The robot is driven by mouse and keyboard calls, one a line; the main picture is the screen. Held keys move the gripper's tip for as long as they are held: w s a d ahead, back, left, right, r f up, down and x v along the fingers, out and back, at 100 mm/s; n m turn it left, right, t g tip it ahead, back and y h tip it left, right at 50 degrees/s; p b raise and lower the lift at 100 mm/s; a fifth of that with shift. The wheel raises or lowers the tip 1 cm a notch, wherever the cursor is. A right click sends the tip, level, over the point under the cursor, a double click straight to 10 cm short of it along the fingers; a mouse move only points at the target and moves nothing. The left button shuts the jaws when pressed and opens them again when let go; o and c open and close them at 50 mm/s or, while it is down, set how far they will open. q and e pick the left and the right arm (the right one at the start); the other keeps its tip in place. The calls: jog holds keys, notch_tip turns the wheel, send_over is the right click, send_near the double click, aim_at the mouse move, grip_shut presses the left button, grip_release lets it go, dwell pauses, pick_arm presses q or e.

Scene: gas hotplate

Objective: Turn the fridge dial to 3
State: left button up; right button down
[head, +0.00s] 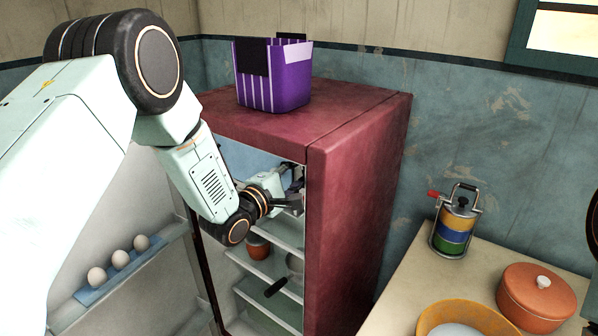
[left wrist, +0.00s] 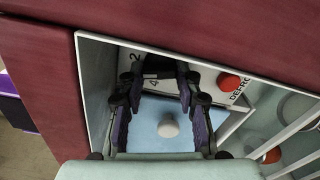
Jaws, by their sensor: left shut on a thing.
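The red fridge (head: 350,190) stands open, with my left arm reaching into its upper part. My left gripper (head: 296,195) is near the top of the inside; it also shows in the left wrist view (left wrist: 162,78). Its dark fingers are shut on the fridge dial, which they mostly hide. A pale surface with the printed numbers 2 and 4 (left wrist: 150,80) shows by the fingertips. The lettering "DEFRO" (left wrist: 238,90) and a round red button (left wrist: 228,82) are to its right. I cannot tell the dial's setting. My right gripper is not in view.
The fridge shelves (head: 278,292) lie below my gripper, with a small reddish jar (head: 257,247) on one. A purple striped container (head: 275,82) stands on top of the fridge. Eggs (head: 120,259) sit in the door. A counter (head: 400,285) with pots is at the right.

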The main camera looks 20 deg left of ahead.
pick_arm(q)
jog(key=n, duration=0.5)
jog(key=shift+n, duration=0.4)
dwell(0.4)
jog(key=o, duration=0.9)
jog(key=shift+d, duration=0.1)
jog(key=shift+f, duration=0.1)
jog(key=shift+v, duration=5.95)
